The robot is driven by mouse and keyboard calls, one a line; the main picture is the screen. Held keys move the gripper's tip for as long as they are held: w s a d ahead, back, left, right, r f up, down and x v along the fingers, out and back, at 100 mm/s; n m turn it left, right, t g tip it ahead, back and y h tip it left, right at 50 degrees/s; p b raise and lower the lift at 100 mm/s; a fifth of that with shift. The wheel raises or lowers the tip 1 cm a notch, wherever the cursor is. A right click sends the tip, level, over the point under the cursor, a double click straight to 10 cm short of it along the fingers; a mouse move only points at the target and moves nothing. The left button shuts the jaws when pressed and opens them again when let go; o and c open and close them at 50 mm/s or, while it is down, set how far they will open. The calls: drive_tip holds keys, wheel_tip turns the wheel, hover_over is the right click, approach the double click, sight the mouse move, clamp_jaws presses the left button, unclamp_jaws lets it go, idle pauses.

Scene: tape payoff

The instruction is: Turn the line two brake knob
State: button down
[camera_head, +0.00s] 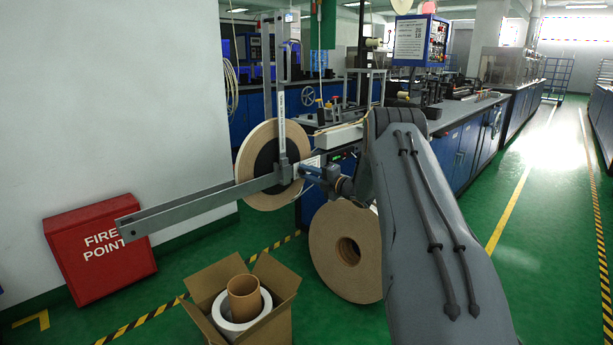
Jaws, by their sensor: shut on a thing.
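A large cream tape reel (257,140) with a dark hub stands upright on the payoff frame, left of centre. A long grey bar (190,201) crosses in front of its lower part. My arm comes in from the right, and my gripper (308,172) is at the right end of this bar, just right of the reel's hub. It is shut on a small part there, which looks like the brake knob. The knob is mostly hidden by the fingers, so its turn angle cannot be told.
A second large reel (325,250) leans below my wrist. An open cardboard box (278,325) with rolls stands on the floor in front. A red fire point box (85,262) is by the left wall. Blue-fronted benches (455,160) stand behind. The green aisle at right is clear.

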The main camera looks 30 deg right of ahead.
drive_tip(key=m, duration=0.6)
drive_tip(key=shift+m+b, duration=0.3)
drive_tip(key=m, duration=0.6)
idle(0.4)
drive_tip(key=c, duration=1.5)
unclamp_jaws()
drive_tip(key=shift+c, duration=0.2)
drive_tip(key=v, duration=0.8)
drive_tip(key=shift+a, duration=0.1)
